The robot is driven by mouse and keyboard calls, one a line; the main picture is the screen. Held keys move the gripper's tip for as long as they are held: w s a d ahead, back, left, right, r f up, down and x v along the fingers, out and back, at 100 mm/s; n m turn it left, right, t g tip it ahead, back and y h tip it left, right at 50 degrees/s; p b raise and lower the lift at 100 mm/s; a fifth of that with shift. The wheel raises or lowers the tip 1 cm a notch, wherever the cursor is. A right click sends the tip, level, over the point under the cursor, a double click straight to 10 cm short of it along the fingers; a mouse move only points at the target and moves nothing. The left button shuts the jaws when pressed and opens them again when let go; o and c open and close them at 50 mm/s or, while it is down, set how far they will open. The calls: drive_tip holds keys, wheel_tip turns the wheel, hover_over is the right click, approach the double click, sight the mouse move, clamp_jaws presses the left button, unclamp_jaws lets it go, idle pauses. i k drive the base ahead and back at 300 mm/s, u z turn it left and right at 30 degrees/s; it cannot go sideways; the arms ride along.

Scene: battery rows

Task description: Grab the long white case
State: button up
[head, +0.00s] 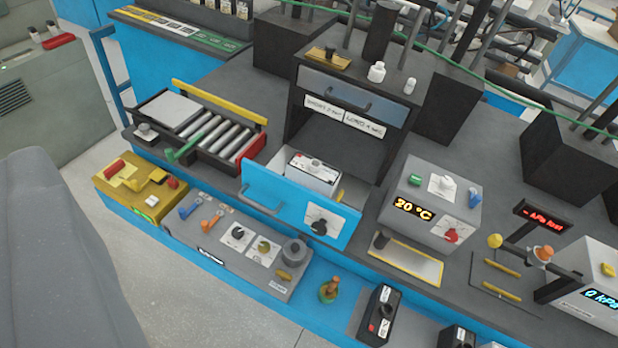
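A white box-shaped case (314,171) with a dark label strip sits in the pulled-out blue drawer (262,197) at the middle of the head view. A small knob-like part shows on its top, and its lower part is hidden by the drawer front. I cannot tell whether it is the long white case. A flat pale panel (168,108) lies beside the metal rollers at the left. My gripper's fingers do not show. A large smooth grey shape fills the lower left, and I cannot tell what it is.
A dark hood (350,140) with two labels stands behind the drawer. A grey box with a "20 °C" display (430,205) stands to its right. A dial panel (235,240) and a yellow box (140,190) line the front left. A green cable (470,68) crosses the back.

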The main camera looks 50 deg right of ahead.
sight(309, 180)
drive_tip(key=u, duration=1.15)
drive_tip(key=i, duration=2.55)
drive_tip(key=z, duration=4.1)
